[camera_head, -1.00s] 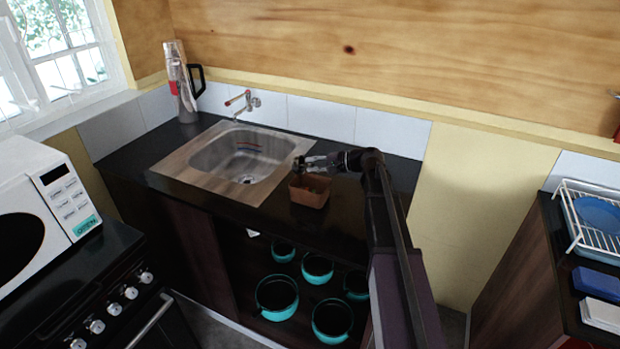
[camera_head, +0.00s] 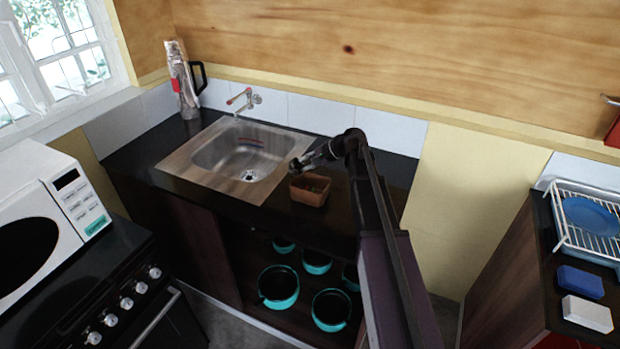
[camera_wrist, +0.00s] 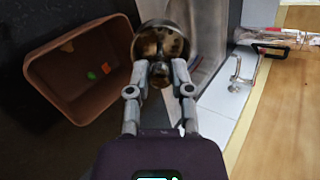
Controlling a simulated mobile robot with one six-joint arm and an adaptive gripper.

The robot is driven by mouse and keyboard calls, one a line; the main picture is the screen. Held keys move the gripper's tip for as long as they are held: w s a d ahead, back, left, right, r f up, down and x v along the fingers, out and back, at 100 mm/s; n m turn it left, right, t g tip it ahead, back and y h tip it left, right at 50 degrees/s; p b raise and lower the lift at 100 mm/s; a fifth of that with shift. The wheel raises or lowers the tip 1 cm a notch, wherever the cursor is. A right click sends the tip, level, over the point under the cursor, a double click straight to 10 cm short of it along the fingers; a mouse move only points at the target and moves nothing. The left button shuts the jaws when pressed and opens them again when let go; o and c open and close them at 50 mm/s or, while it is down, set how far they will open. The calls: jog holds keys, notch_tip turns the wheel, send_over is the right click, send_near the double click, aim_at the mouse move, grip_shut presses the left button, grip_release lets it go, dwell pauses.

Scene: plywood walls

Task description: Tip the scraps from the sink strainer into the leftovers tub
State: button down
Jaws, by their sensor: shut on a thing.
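My gripper (camera_wrist: 160,78) is shut on the small round metal sink strainer (camera_wrist: 163,42). In the wrist view the strainer's round face is toward the camera, with brown and dark patches on it; I cannot tell whether these are scraps. The leftovers tub (camera_wrist: 112,102), a brown rectangular open box, is left of the strainer in that view. A few small orange, green and yellowish scraps (camera_wrist: 92,75) lie inside it. In the head view my gripper (camera_head: 301,163) is just above and left of the tub (camera_head: 318,197) on the dark counter, and the strainer is small and unclear.
The steel sink (camera_head: 215,155) is left of the tub, with a tap (camera_head: 243,101) behind it. A tall flask (camera_head: 184,92) stands at the counter's back left. Teal pots (camera_head: 278,287) fill the open shelf below. The counter right of the tub is partly hidden by my arm.

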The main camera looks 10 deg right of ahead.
jog(key=shift+w+a+r+g+h+p, duration=0.25)
jog(key=shift+h+p, duration=0.35)
jog(key=shift+p, duration=0.3)
jog(key=shift+w+a+g+h+p, duration=0.3)
jog(key=shift+a+g+h+p, duration=0.15)
jog(key=shift+a+h+p, duration=0.35)
jog(key=shift+w+a+f+g+h+p, duration=0.1)
jog(key=shift+w+a+g+h+p, duration=0.15)
jog(key=shift+w+a+h+p, duration=0.25)
jog(key=shift+w+a+f+g+h+p, duration=0.15)
jog(key=shift+a+g+h+p, duration=0.25)
jog(key=shift+a, duration=0.3)
jog(key=shift+w+a+r+g+h+p, duration=0.15)
jog(key=shift+w+a+h+p, duration=0.15)
jog(key=shift+a+h, duration=0.25)
jog(key=shift+w+a+f+g+h, duration=0.2)
jog(key=shift+w+a+g+h, duration=0.15)
jog(key=shift+a+h, duration=0.3)
jog(key=shift+w+a+f+g+h, duration=0.25)
jog(key=shift+w+a+h, duration=0.2)
jog(key=shift+a, duration=0.35)
jog(key=shift+w+a+f+g+h, duration=0.15)
jog(key=shift+w+a+g+h, duration=0.15)
jog(key=shift+a+h, duration=0.4)
